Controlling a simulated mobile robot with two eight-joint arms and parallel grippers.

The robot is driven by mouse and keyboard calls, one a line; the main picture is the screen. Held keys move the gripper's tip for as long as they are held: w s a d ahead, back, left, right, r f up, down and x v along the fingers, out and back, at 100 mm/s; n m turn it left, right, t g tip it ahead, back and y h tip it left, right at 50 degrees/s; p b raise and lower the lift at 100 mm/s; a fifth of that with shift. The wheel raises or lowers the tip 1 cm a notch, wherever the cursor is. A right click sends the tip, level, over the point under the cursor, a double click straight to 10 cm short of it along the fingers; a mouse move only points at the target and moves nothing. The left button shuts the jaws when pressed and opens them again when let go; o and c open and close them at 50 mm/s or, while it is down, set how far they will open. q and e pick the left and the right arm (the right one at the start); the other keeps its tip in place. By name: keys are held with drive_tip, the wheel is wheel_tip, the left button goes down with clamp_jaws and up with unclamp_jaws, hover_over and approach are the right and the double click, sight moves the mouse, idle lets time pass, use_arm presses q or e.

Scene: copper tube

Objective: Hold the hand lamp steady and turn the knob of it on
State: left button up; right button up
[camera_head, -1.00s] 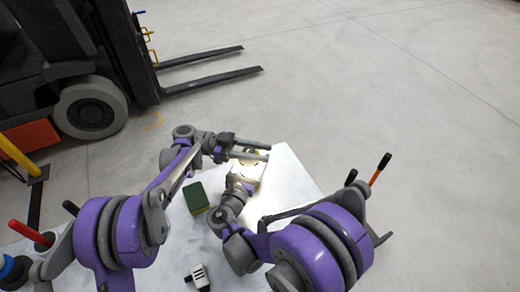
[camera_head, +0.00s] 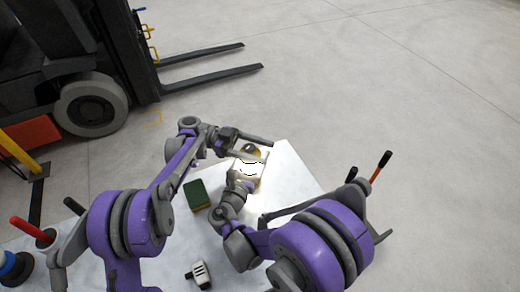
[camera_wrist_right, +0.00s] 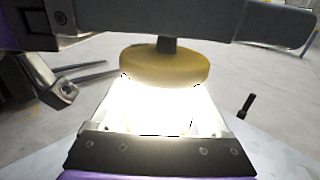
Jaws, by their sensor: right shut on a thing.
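The hand lamp (camera_head: 247,172) stands at the far part of the white table, with a bright glowing body and a yellow rim. In the right wrist view its yellow round top (camera_wrist_right: 165,66) sits above the glare, with a dark stem on it. My right gripper (camera_wrist_right: 160,125) is shut on the lamp's body; glare hides the contact. My left gripper (camera_head: 262,147) is over the lamp's top, its two fingers apart with the grey knob (camera_head: 249,148) about between them. I cannot tell whether a finger touches the knob. One left finger (camera_wrist_right: 200,20) crosses the top of the wrist view.
A green and yellow sponge (camera_head: 197,195) and a small white-and-black object (camera_head: 199,275) lie on the white table (camera_head: 290,170). A forklift (camera_head: 90,70) stands at the back left, its forks reaching right. The floor at the right is clear.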

use_arm(q)
wheel_tip(320, 180, up, 10)
idle(0.7)
drive_tip(key=w+a+f+n+t+h, duration=0.1)
drive_tip(key=a+f+n+t, duration=0.3)
drive_tip(key=a+f+t, duration=0.5)
drive_tip(key=d, duration=0.3)
drive_tip(key=d+g, duration=0.1)
drive_tip(key=d, duration=0.2)
drive_tip(key=d+f+g, duration=0.1)
drive_tip(key=d, duration=0.2)
drive_tip(key=shift+w+d, duration=0.1)
drive_tip(key=shift+d, duration=0.05)
clamp_jaws()
